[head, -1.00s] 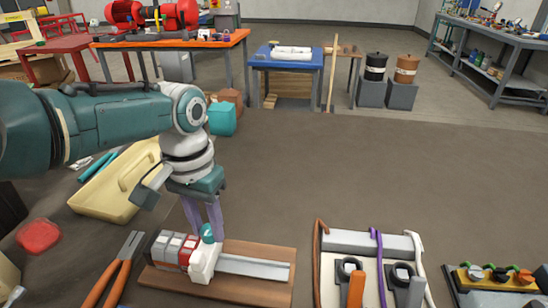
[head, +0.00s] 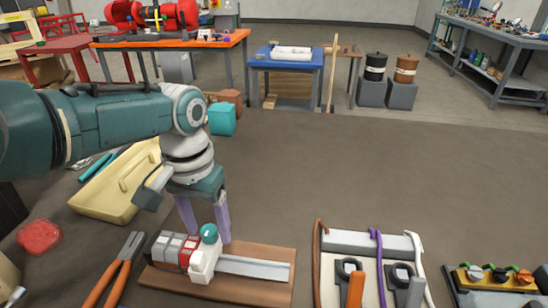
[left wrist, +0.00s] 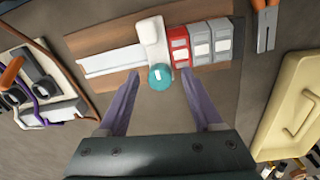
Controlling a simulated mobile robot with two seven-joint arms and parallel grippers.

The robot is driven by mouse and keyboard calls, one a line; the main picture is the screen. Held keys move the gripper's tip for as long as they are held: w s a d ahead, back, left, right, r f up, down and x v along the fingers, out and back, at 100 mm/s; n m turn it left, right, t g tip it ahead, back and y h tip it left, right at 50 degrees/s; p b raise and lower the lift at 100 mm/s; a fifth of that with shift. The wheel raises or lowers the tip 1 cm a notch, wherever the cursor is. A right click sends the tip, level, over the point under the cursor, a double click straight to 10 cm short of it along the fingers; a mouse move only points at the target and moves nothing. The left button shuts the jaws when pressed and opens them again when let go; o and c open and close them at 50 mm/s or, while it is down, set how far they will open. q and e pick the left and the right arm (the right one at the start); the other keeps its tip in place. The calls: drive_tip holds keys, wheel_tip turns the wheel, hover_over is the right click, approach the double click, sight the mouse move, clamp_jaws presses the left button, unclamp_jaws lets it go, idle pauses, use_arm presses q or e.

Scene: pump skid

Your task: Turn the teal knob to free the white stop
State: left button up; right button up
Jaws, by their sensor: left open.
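In the left wrist view the teal knob (left wrist: 161,77) has a white mark, and the white stop (left wrist: 152,32) lies across the rail beside a red block. My left gripper (head: 204,225) is open and points down just behind the knob in the head view. In the left wrist view its purple fingers (left wrist: 160,105) stand apart on either side of the knob's near side, with nothing between them. My right gripper is not in view.
Red and grey blocks (head: 176,249) sit left of the stop, and the bare rail (head: 255,268) runs right. Orange-handled pliers (head: 118,275) lie left of the board. A rack with cables (head: 370,243) stands to the right. A cream case (head: 115,185) lies behind left.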

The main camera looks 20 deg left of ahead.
sight(206, 229)
use_arm(q)
drive_tip(key=shift+r, duration=0.1)
wheel_tip(206, 229, up, 10)
drive_tip(key=p, duration=0.5)
drive_tip(key=shift+a, duration=0.15)
